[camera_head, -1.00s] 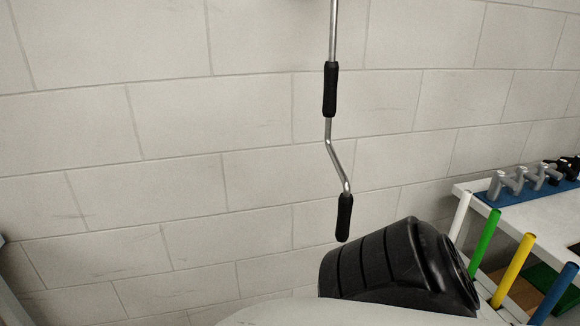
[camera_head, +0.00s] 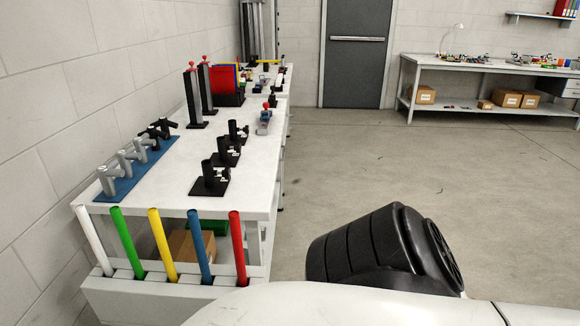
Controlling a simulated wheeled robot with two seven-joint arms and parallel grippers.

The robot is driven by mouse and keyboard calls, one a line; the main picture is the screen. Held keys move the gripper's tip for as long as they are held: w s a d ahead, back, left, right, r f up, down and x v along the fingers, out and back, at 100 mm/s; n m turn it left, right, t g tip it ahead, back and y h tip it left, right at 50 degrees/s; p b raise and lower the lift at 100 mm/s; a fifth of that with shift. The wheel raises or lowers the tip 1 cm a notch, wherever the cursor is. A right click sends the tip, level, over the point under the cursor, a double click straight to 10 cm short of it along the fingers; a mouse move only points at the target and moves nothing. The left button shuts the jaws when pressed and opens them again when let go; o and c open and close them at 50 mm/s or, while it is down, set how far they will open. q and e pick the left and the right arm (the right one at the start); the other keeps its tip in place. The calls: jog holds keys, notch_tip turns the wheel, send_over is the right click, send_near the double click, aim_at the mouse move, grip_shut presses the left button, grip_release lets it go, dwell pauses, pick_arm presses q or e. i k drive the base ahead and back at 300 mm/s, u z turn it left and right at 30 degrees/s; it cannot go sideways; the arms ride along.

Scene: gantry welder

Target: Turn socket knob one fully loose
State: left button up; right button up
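No part in view can be told for sure as socket knob one. On a white workbench (camera_head: 160,183) at the left, grey and black handled pieces (camera_head: 131,163) stand in a row on a blue mat (camera_head: 116,188). Several black fixtures with short upright cylinders (camera_head: 210,178) stand along the bench's right side. Two dark posts with red tops (camera_head: 193,100) stand behind them. Neither of my grippers shows; only a black and white part of my own body fills the bottom.
Coloured rods, including a green one (camera_head: 128,243) and a red one (camera_head: 238,248), lean upright at the bench's near end. The grey floor (camera_head: 350,165) right of the bench is open. A second bench (camera_head: 480,67) and a grey door (camera_head: 357,52) are at the back.

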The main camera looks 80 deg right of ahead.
aim_at(226, 173)
jog(key=z, duration=1.95)
